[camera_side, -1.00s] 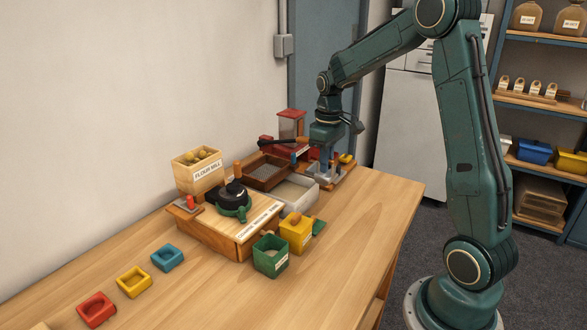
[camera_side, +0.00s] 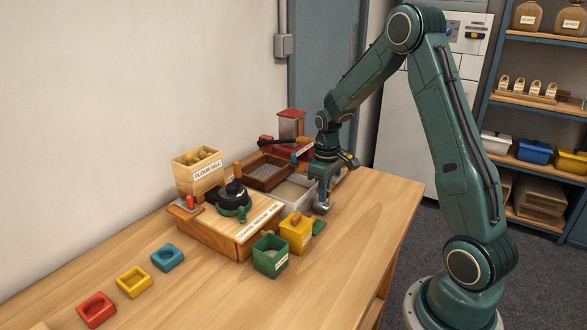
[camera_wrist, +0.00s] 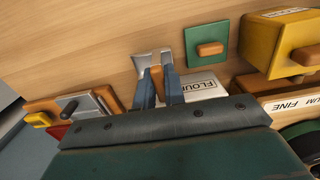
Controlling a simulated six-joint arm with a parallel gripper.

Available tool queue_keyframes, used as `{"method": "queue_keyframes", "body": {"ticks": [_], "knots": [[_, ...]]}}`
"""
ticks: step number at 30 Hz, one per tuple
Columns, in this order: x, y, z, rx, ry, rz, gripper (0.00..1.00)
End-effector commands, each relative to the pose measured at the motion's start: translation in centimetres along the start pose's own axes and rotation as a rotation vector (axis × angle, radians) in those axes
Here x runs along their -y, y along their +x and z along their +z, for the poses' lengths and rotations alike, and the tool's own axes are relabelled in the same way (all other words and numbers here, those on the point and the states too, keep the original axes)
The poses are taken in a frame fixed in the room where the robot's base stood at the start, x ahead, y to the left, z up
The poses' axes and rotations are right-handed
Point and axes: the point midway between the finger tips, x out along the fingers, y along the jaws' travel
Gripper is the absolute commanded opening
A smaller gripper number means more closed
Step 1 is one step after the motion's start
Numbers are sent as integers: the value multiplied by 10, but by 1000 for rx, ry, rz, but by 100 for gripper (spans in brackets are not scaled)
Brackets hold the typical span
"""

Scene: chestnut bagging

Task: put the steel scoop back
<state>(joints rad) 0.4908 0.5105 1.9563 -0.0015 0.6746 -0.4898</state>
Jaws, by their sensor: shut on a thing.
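My gripper (camera_side: 322,192) is shut on the steel scoop (camera_side: 322,208), at the right front corner of the pale flour tray (camera_side: 290,194). In the wrist view, the scoop's grey metal (camera_wrist: 150,60) and an orange-brown part (camera_wrist: 168,68) show at and between my gripper's fingers (camera_wrist: 158,82). The flour tray's label (camera_wrist: 203,84) shows just beyond the fingers. The scoop is over or near bare table; whether it touches the wood I cannot tell. A wooden board with a grey metal plate (camera_wrist: 92,104) lies to the left in the wrist view.
A yellow box (camera_side: 297,230), a green box (camera_side: 270,254) and a green lid with an orange knob (camera_wrist: 207,50) are close by. A wooden mill base (camera_side: 228,232) stands to the left. The table's right front (camera_side: 370,220) is clear.

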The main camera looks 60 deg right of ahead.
Motion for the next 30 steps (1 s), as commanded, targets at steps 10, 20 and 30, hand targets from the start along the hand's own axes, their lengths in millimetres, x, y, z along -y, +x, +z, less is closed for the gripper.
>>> {"method": "queue_keyframes", "body": {"ticks": [10, 20, 30], "knots": [[0, 8, 0, 0, 0, 0, 0], [0, 11, 0, 0, 0, 0, 33], [0, 10, 0, -1, 0, 0, 33]]}}
